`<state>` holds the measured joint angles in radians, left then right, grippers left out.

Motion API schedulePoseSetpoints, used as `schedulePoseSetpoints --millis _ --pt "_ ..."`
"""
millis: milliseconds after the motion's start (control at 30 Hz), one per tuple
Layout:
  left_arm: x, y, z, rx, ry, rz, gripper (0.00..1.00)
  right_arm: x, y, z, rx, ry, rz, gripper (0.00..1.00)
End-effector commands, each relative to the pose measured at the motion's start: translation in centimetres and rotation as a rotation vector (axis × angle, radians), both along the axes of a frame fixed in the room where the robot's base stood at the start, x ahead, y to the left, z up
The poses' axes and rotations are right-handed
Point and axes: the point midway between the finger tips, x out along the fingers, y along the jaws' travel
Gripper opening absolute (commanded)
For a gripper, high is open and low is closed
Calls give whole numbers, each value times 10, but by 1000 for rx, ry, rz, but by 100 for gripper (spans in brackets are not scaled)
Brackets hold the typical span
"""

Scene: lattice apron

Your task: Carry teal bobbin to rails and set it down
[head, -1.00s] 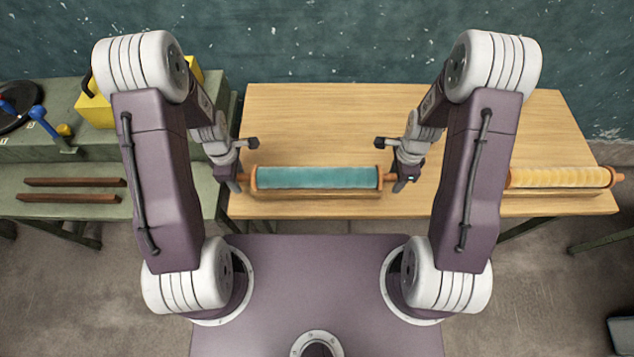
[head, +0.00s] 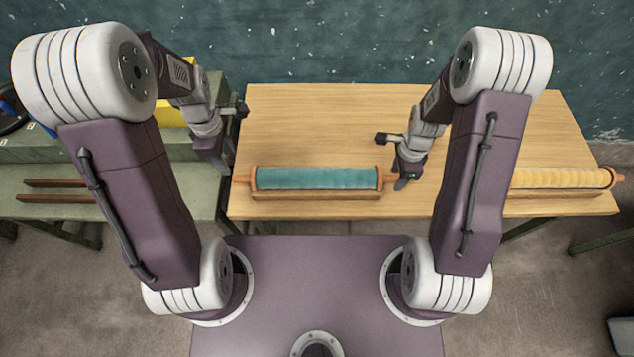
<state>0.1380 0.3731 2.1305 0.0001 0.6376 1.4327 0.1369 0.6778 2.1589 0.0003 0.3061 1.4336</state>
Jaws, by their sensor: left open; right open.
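The teal bobbin (head: 317,178) lies level in a wooden cradle (head: 316,195) near the front edge of the wooden table, with its orange end pins pointing left and right. My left gripper (head: 224,168) is open and empty, up and to the left of the bobbin's left pin, apart from it. My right gripper (head: 402,183) is open at the bobbin's right pin; I cannot tell whether it touches. The two dark brown rails (head: 55,190) lie parallel on the green bench at the left, partly hidden by my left arm.
A yellow bobbin (head: 562,178) lies at the right end of the wooden table (head: 330,110). A yellow block (head: 178,115) stands on the green bench (head: 60,208), behind my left arm. The table behind the teal bobbin is clear. A gap separates bench and table fronts.

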Motion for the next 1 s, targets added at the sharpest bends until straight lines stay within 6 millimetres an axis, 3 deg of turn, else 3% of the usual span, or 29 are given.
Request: schedulePoseSetpoints --millis 200,400,1000 --pt "0 0 0 0 0 0 44 2 0 59 -1 -9 0 44" --pt "0 0 0 0 0 0 44 1 0 93 -1 -4 0 44" --pt "0 0 0 0 0 0 44 0 0 101 0 -1 0 44"
